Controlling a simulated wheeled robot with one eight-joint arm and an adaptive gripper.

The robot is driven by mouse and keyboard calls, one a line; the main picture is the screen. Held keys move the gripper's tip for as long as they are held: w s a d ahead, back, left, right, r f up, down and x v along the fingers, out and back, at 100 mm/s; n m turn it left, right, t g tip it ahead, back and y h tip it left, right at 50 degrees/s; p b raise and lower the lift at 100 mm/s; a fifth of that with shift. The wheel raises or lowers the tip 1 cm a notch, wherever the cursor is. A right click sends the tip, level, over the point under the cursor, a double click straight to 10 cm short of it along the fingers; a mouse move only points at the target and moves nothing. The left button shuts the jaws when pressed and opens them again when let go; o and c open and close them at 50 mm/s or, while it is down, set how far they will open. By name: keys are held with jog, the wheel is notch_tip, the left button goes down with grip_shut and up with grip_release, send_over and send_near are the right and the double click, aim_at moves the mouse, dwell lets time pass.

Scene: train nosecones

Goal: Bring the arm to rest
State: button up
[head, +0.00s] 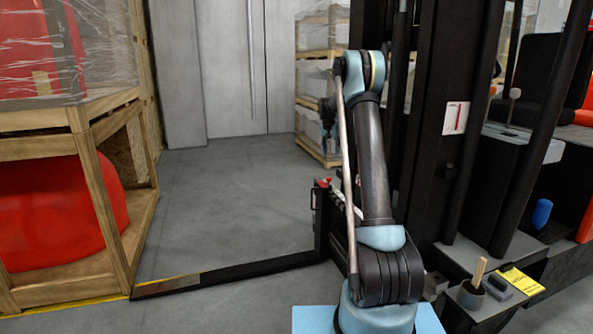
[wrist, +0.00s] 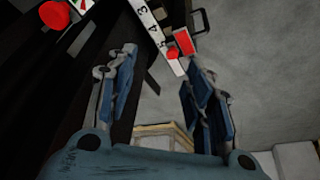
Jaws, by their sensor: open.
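My gripper (wrist: 162,72) is open in the wrist view, its two blue fingers well apart with nothing held between them. Beyond the fingers are a white strip with black numbers (wrist: 150,28) and a small red part (wrist: 183,42). In the head view my arm (head: 373,160) stands raised, its upper joint near the top and its base on a pale blue surface. My gripper is mostly hidden behind the arm there.
A forklift (head: 440,120) stands close on the right, its long fork (head: 240,270) reaching left along the floor. A wooden crate (head: 95,190) with red contents stands left. Wrapped pallets (head: 318,95) stand behind. Grey floor (head: 230,200) between is clear. A brush (head: 477,275) and yellow card (head: 522,280) sit front right.

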jog(key=s+r+n, duration=0.1)
jog(key=s+r, duration=0.3)
jog(key=s, duration=0.8)
jog(key=s+d+r, duration=0.1)
jog(key=s+r, duration=0.2)
jog(key=s, duration=0.9)
jog(key=s+r+n, duration=0.1)
jog(key=s+r, duration=0.3)
jog(key=s, duration=0.9)
jog(key=s+f+n, duration=0.1)
jog(key=s+f, duration=0.4)
jog(key=s, duration=0.6)
jog(key=s+f+g+y, duration=0.1)
jog(key=s+f, duration=0.5)
jog(key=s, duration=0.5)
jog(key=s+f+n, duration=0.1)
jog(key=s+f, duration=0.5)
jog(key=s, duration=0.5)
jog(key=shift+s+f+n+y, duration=0.25)
jog(key=shift+s+n+y, duration=0.05)
jog(key=shift+s, duration=0.1)
jog(key=shift+a, duration=0.1)
jog(key=shift+w+f, duration=0.2)
jog(key=shift+w, duration=0.2)
